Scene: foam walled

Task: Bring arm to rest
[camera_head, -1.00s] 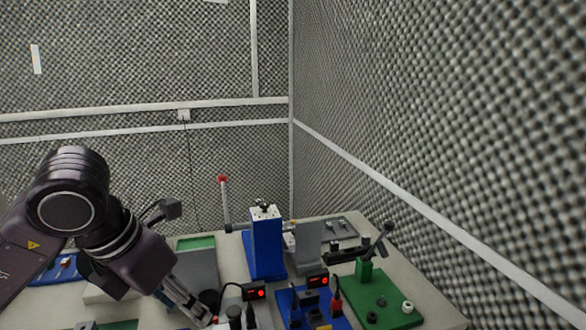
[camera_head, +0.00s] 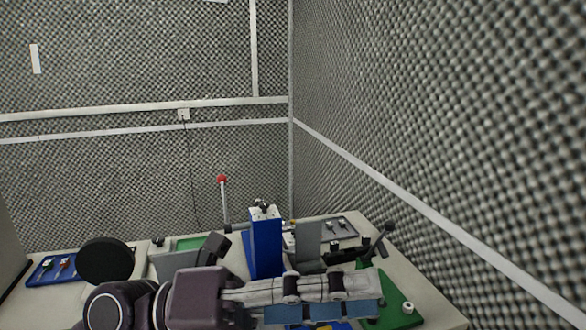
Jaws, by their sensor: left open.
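My left arm lies low across the front of the head view. Its left gripper (camera_head: 377,296) points right, and its two long fingers, one grey and one bluish, lie one above the other with nothing seen held between them. It is in front of the blue upright block (camera_head: 265,245) and overlaps the green board (camera_head: 399,311) at the right. The arm hides most of the front of the table. Whether the gripper touches anything below it cannot be told. My right gripper is not in view.
The table (camera_head: 437,306) carries a grey block (camera_head: 308,246), a grey tray (camera_head: 343,226), a red-tipped lever (camera_head: 223,190) and a blue board (camera_head: 45,271) at far left. Foam-covered walls (camera_head: 450,130) stand behind and to the right. The space above the table is open.

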